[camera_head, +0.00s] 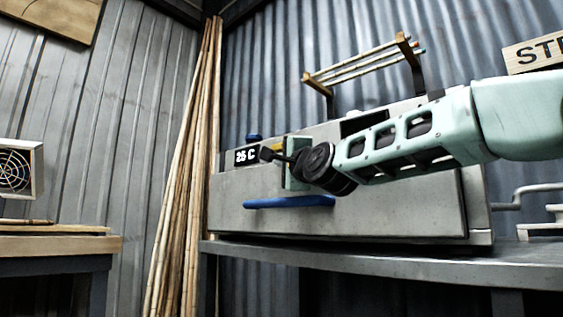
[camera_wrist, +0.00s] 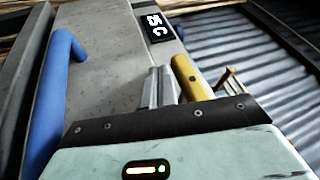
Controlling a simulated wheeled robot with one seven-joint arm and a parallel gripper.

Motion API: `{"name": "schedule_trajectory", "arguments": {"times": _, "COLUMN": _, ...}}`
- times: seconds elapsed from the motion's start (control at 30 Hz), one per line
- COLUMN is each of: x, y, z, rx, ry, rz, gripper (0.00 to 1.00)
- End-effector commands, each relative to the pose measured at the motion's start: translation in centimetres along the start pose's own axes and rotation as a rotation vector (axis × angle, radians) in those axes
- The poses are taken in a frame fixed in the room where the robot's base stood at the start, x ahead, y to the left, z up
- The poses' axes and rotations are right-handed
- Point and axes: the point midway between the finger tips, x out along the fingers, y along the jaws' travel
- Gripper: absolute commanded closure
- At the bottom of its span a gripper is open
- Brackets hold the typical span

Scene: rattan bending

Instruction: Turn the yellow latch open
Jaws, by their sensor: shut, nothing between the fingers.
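The yellow latch (camera_wrist: 190,78) sits on the grey steamer box near its display. In the head view only a small part of the latch (camera_head: 278,145) shows, beside my gripper's pale green body. My gripper's grey fingers (camera_wrist: 160,84) are shut with nothing between them. In the wrist view they lie just left of the latch, close to it; I cannot tell whether they touch it. In the head view the fingertips are hidden by the gripper's body. The box (camera_head: 400,208) has its front panel flat against it.
A blue bar handle (camera_head: 290,202) runs along the box front and stands out at left in the wrist view (camera_wrist: 55,105). A display (camera_head: 246,156) reads 25 C. Tall canes (camera_head: 190,170) lean at left. A rack (camera_head: 362,62) holds rods above the box.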

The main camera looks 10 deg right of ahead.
Motion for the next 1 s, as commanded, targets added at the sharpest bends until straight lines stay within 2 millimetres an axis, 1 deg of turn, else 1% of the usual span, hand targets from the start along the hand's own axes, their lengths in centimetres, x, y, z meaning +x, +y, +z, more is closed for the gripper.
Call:
{"name": "schedule_trajectory", "arguments": {"times": 0.27, "x": -0.1, "y": 0.0, "z": 0.0, "rx": 0.000, "ry": 0.000, "rz": 0.000, "gripper": 1.00}}
{"name": "schedule_trajectory", "arguments": {"times": 0.37, "x": -0.8, "y": -0.1, "z": 0.0, "rx": -0.002, "ry": 0.000, "rz": -0.001, "gripper": 1.00}}
{"name": "schedule_trajectory", "arguments": {"times": 0.43, "x": -1.7, "y": -0.1, "z": 0.0, "rx": -0.003, "ry": -0.001, "rz": 0.000, "gripper": 1.00}}
{"name": "schedule_trajectory", "arguments": {"times": 0.57, "x": -4.2, "y": -0.1, "z": 0.0, "rx": -0.004, "ry": -0.001, "rz": 0.000, "gripper": 1.00}}
{"name": "schedule_trajectory", "arguments": {"times": 1.0, "x": -14.6, "y": -0.3, "z": 0.0, "rx": -0.001, "ry": -0.001, "rz": -0.001, "gripper": 1.00}}
